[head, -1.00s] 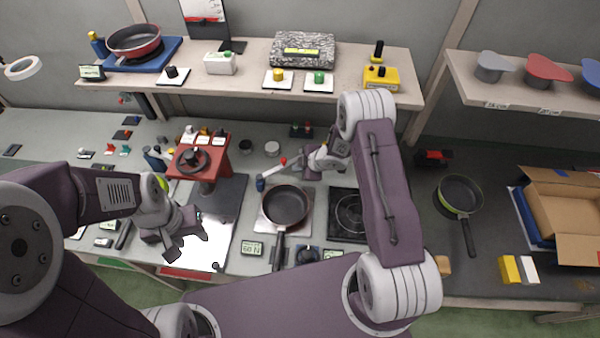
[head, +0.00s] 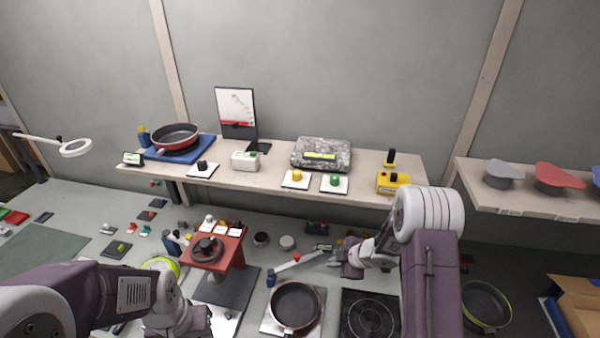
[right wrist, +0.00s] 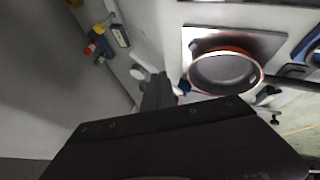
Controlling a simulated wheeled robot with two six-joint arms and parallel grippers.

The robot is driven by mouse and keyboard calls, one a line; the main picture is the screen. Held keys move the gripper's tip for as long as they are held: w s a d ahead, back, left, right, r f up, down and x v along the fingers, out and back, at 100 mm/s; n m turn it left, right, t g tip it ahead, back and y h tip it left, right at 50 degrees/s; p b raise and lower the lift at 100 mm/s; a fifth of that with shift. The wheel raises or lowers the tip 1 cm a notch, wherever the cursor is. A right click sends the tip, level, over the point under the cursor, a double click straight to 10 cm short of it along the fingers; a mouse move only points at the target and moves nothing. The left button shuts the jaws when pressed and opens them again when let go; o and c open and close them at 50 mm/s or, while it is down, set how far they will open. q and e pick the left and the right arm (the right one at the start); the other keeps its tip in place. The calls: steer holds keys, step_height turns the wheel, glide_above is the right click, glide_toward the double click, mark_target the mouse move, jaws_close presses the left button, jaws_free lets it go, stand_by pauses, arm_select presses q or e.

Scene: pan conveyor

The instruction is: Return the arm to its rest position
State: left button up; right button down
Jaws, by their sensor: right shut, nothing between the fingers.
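My right arm comes in from the lower right in the head view. My right gripper (head: 338,264) is shut and empty, pointing left above the bench, behind the dark frying pan (head: 295,304). In the right wrist view, the dark gripper (right wrist: 156,95) shows near the middle, and a pan with an orange-brown rim (right wrist: 225,72) lies on a pale plate. My left gripper (head: 196,322) is low at the left, partly cut by the bottom edge; its jaws cannot be made out.
A red stand (head: 216,247) is left of the pan, and a black hob (head: 368,315) is right of it. A grey bar (head: 298,264) lies near my right gripper. The rear shelf (head: 275,178) holds a red pan (head: 175,137) and a yellow box (head: 391,182).

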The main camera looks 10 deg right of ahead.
steer(key=w+a+r+m+t+h+b, duration=0.1)
steer(key=a+r+m+t+b, duration=0.2)
steer(key=r, duration=0.8)
steer(key=s+f+m+g+h, duration=0.1)
steer(key=s+m+g, duration=0.3)
steer(key=s, duration=0.7)
steer(key=s+d+f+m+g+h, duration=0.1)
steer(key=s+f+m+g+h, duration=0.1)
steer(key=s+m, duration=0.7)
steer(key=s+f+g, duration=0.1)
steer(key=s+f, duration=0.1)
steer(key=s, duration=0.1)
steer(key=shift+d+g+b, duration=0.3)
steer(key=shift+g+b, duration=0.1)
steer(key=shift+s, duration=0.15)
